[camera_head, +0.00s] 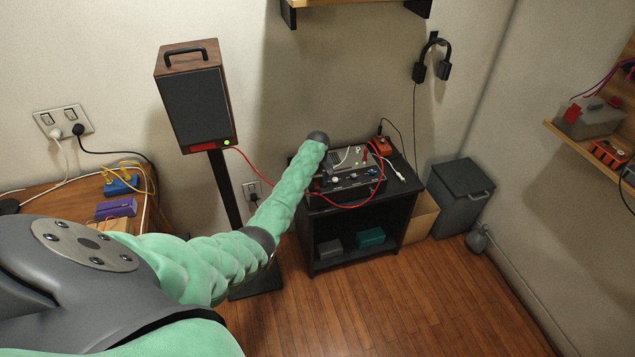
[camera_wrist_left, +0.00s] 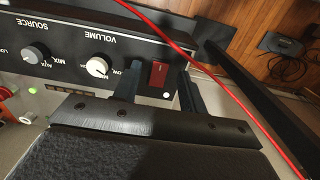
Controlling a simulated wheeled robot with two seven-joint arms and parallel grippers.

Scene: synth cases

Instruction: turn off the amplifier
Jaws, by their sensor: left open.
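The amplifier (camera_head: 352,190) is a dark box with knobs on its front panel, on top of a black cabinet. My left arm reaches it from the left in the head view and hides part of it. In the left wrist view, the amplifier's panel (camera_wrist_left: 68,42) fills the upper left, with "SOURCE" and "VOLUME" upside down. A red rocker switch (camera_wrist_left: 158,74) sits beside the volume knob (camera_wrist_left: 97,67), with a small white dot near it. My left gripper (camera_wrist_left: 157,80) is open, its dark fingers on either side of the switch. Contact is unclear. My right gripper is not in view.
A red cable (camera_wrist_left: 190,52) crosses in front of the panel. A speaker (camera_head: 195,100) stands left of the black cabinet (camera_head: 322,232). A grey bin (camera_head: 462,195) stands to the right. The wooden floor (camera_head: 400,300) in front is clear.

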